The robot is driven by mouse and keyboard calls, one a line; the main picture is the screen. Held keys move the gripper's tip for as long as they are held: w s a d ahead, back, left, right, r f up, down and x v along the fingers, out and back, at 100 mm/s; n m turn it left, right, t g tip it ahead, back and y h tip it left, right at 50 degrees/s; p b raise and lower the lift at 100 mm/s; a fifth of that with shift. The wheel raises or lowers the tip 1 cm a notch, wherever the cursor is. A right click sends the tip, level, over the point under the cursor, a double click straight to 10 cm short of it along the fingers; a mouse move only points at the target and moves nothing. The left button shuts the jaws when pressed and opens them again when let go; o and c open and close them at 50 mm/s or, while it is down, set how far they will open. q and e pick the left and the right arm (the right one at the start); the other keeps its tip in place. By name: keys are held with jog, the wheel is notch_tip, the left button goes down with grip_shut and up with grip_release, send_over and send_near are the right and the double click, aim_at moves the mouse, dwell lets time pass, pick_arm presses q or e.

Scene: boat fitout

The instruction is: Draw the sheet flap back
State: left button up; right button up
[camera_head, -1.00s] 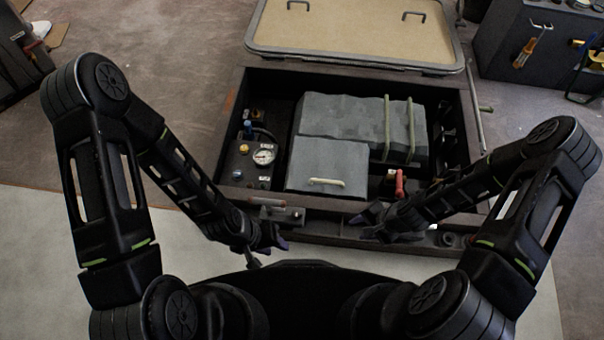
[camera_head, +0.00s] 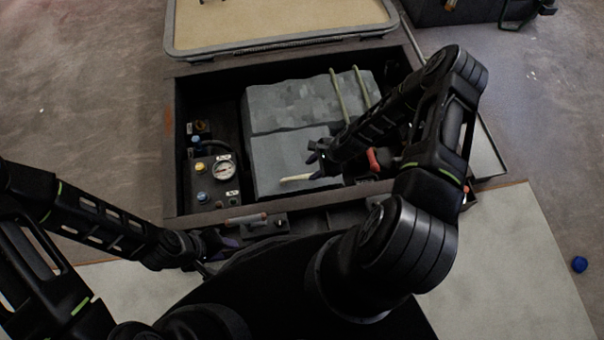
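The grey sheet (camera_head: 290,105) lies over a bulky load inside the dark open box. Its front flap (camera_head: 285,155) lies flat toward me, with a pale bar handle (camera_head: 297,179) near its front edge. My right gripper (camera_head: 316,160) is over the flap's right part, just above the right end of the handle. Its fingers look apart, and I see nothing between them; whether it touches the flap I cannot tell. My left gripper (camera_head: 232,243) is low in front of the box's front edge, away from the sheet. Its fingertips are too dark to read.
Two greenish straps (camera_head: 340,95) cross the sheet's rear right part. A panel with a gauge (camera_head: 223,170) and knobs stands at the box's left. A red handle (camera_head: 373,159) is beside my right arm. The open lid (camera_head: 280,22) lies behind. A blue ball (camera_head: 579,264) is on the right floor.

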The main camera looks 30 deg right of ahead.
aim_at(301, 177)
jog(key=b+x, duration=0.2)
jog(key=x, duration=0.5)
jog(key=shift+w+a+f, duration=0.1)
jog(key=shift+a+f, duration=0.05)
jog(key=shift+f, duration=0.2)
jog(key=shift+c, duration=0.4)
grip_shut()
dwell(0.8)
